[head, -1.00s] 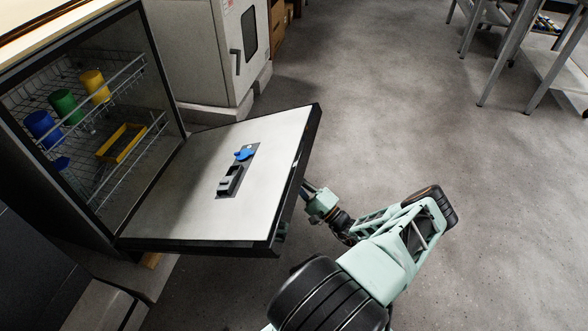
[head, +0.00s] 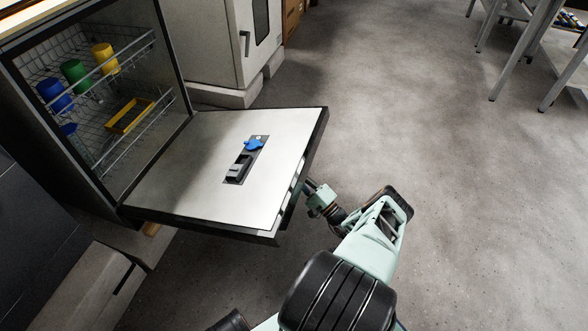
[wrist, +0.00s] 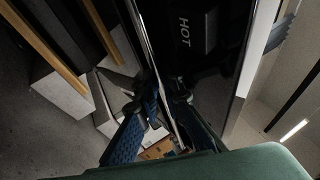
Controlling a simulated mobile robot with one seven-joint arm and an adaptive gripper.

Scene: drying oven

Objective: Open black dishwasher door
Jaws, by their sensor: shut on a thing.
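The black dishwasher (head: 95,205) stands at the left in the head view. Its door (head: 205,165) is lowered far open, tilted near level, with the pale inner face up. A blue cap and dark dispenser (head: 238,168) sit on that face. My gripper (head: 312,190) is at the outer edge of the door, its fingertips hidden behind the edge. In the wrist view my gripper (wrist: 150,105) is shut on the edge of the door (wrist: 225,60), whose dark outer face carries the word HOT.
Wire racks (head: 110,75) inside hold blue, green and yellow cups (head: 105,58) and a yellow tray (head: 130,115). A white cabinet (head: 208,45) stands behind the door. Metal-legged tables (head: 520,50) stand at the far right. The floor (head: 420,110) between is clear.

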